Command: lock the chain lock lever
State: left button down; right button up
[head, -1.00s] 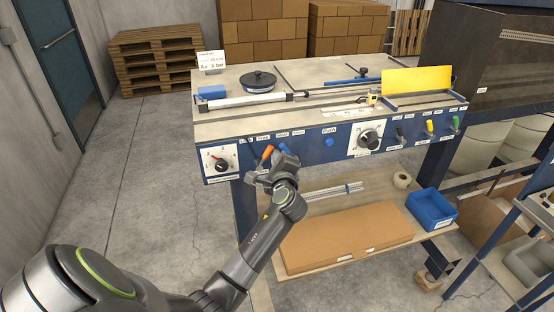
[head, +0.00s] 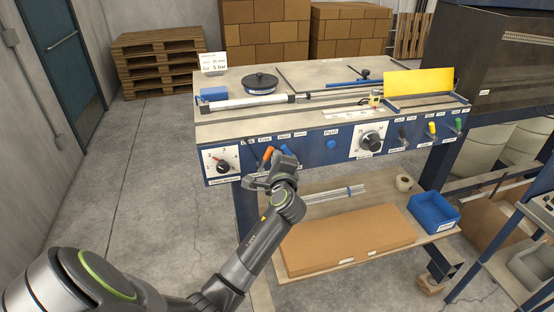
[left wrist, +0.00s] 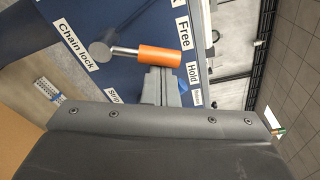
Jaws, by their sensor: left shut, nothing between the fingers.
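The chain lock lever has an orange handle (left wrist: 160,54) on a metal shaft, with a round grey pivot. It stands out from the blue panel next to the "Chain lock" label, and its handle points towards the "Free" and "Hold" labels. In the head view the orange handle (head: 268,153) shows just above my left gripper (head: 272,168). My left gripper's fingers (left wrist: 161,85) are shut and empty, with their tips right at the handle's side. I cannot tell whether they touch it. My right gripper is in neither view.
A white dial (head: 221,162) is at the panel's left end. A cardboard box (head: 345,240) lies on the shelf below. Clear floor lies to the left.

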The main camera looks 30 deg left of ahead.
pick_arm(q)
jog(key=n, duration=0.1)
jog(key=s+a+n+b, duration=0.1)
jog(key=r+n+b, duration=0.1)
jog(key=n, duration=0.1)
jog(key=shift+s+a+t, duration=0.2)
jog(key=shift+s+t, duration=0.1)
jog(key=n+b, duration=0.1)
jog(key=s+a+n+b, duration=0.1)
jog(key=n, duration=0.1)
jog(key=shift+s+a+r+n+y, duration=0.1)
jog(key=shift+s+r+n+y, duration=0.05)
jog(key=shift+n+y, duration=0.2)
jog(key=shift+s+a+n+b, duration=0.3)
jog(key=shift+s+n+b, duration=0.15)
jog(key=shift+n, duration=0.4)
jog(key=shift+s+a+r, duration=0.1)
jog(key=shift+a, duration=0.05)
jog(key=shift+s, duration=0.1)
